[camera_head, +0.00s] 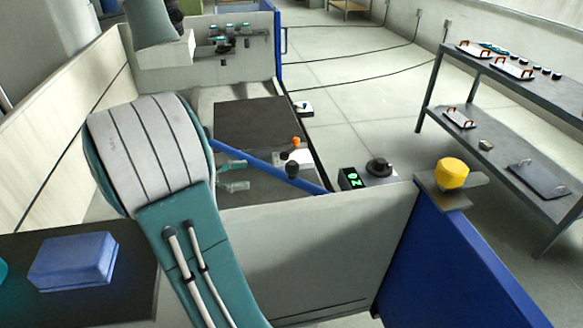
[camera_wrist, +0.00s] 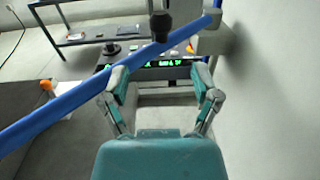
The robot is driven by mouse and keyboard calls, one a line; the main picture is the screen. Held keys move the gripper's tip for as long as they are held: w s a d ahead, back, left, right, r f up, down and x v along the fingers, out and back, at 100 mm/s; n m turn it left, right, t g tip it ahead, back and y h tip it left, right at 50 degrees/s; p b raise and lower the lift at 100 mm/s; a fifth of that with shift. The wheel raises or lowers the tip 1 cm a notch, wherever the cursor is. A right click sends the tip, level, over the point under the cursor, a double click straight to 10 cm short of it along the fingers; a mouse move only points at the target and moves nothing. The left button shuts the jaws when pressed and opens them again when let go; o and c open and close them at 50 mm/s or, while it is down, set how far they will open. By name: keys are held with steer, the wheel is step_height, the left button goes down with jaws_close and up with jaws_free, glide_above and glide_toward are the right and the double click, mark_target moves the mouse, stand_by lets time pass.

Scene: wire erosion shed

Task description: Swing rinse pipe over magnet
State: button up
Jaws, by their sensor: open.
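The blue rinse pipe (camera_head: 258,165) slants across the work area, from beside my arm down to the near wall. A black knob (camera_head: 292,170) stands on it. In the wrist view the pipe (camera_wrist: 60,107) runs from lower left to upper right, with the knob (camera_wrist: 160,26) at the top. A dark flat plate (camera_head: 250,122), which looks like the magnet, lies beyond the pipe. My gripper (camera_head: 234,176) is open and empty, left of the knob; its fingers also show in the wrist view (camera_wrist: 161,80), with the pipe crossing just beyond their tips.
An orange knob (camera_head: 296,141) stands beside the plate. A control box with green digits (camera_head: 352,179) and a black dial (camera_head: 378,167) sit at the near wall. A yellow button (camera_head: 452,173) tops the blue door post. A blue box (camera_head: 73,262) lies at left.

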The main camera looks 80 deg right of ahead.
mark_target(292, 169)
steer(key=x, duration=1.1)
steer(key=shift+a, duration=0.1)
steer(key=shift+c, duration=0.3)
jaws_close()
